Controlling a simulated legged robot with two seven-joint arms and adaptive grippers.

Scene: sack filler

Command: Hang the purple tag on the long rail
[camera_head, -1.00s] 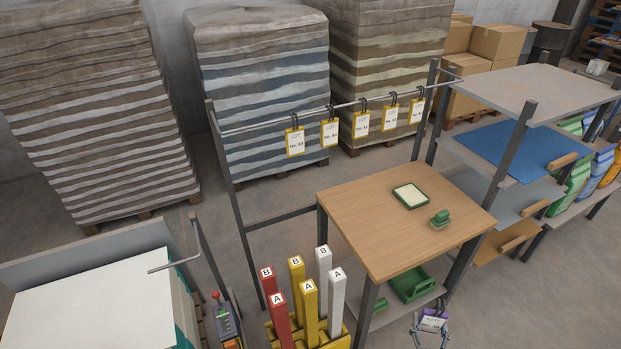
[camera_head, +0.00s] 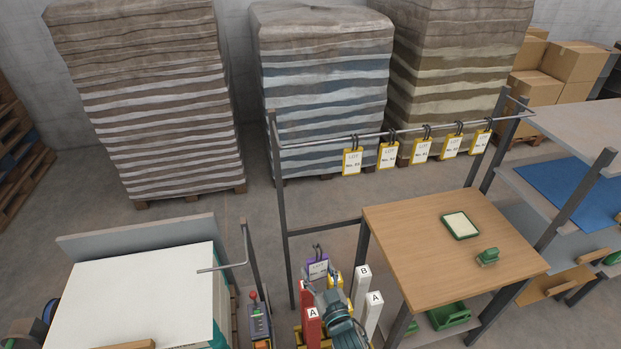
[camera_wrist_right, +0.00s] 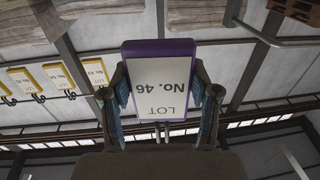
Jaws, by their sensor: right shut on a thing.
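The purple tag (camera_head: 317,268) has a white LOT label and dark hooks at its top. My right gripper (camera_head: 321,284) is shut on it and holds it upright, in front of and below the long rail (camera_head: 350,139). In the right wrist view the tag (camera_wrist_right: 162,85) sits between the two fingers of the gripper (camera_wrist_right: 161,95), and its label reads No. 46. The long rail carries several yellow tags (camera_head: 388,154) on hooks, mostly toward its right; its left stretch is bare. My left gripper is not in view.
Red and white lettered posts (camera_head: 360,288) stand around my right arm. A wooden table (camera_head: 430,240) with a green pad (camera_head: 460,225) and a stamp (camera_head: 488,257) is at the right. A short bent bar (camera_head: 235,266) stands at the left.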

